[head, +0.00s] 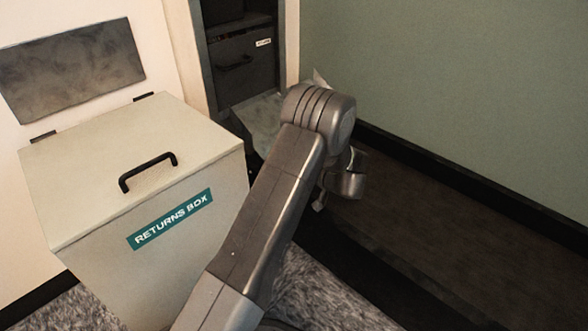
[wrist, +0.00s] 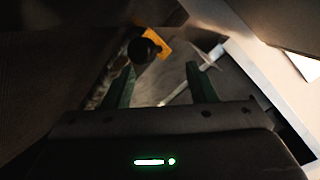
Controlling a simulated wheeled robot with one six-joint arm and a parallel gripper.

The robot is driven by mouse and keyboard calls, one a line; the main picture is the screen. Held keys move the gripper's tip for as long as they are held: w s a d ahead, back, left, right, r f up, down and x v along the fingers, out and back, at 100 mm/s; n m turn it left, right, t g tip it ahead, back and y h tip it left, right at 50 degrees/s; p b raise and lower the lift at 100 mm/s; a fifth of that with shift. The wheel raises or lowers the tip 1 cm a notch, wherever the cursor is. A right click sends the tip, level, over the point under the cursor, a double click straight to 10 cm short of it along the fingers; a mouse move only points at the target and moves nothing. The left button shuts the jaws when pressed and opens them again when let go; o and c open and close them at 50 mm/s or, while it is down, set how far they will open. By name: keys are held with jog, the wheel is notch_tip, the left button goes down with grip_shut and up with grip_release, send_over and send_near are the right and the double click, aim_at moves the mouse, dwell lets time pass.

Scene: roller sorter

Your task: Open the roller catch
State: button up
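In the wrist view, my gripper (wrist: 160,70) is open, with its two green fingers apart and nothing seen between them. A dark round knob (wrist: 140,50) shows beyond the left fingertip, in front of an orange-yellow plate (wrist: 157,44). It may be the roller catch, but I cannot tell for sure. The knob looks apart from the fingers, though the gap in depth is unclear. A pale thin bar (wrist: 178,91) runs slantwise beyond the fingers. In the head view, my arm hides most of the gripper and whatever lies behind it.
A cream returns box (head: 105,165) with a black lid handle (head: 148,172) stands at the left. Behind it is a dark cabinet (head: 243,62) in a recess, with a grey sloping surface (head: 262,115) below. A green wall (head: 460,80) bounds the right; the dark floor there looks clear.

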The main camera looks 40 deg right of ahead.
jog(key=p+v, duration=0.2)
jog(key=v, duration=0.9)
jog(key=shift+s+p, duration=0.2)
jog(key=shift+p, duration=0.1)
jog(key=shift+r, duration=0.1)
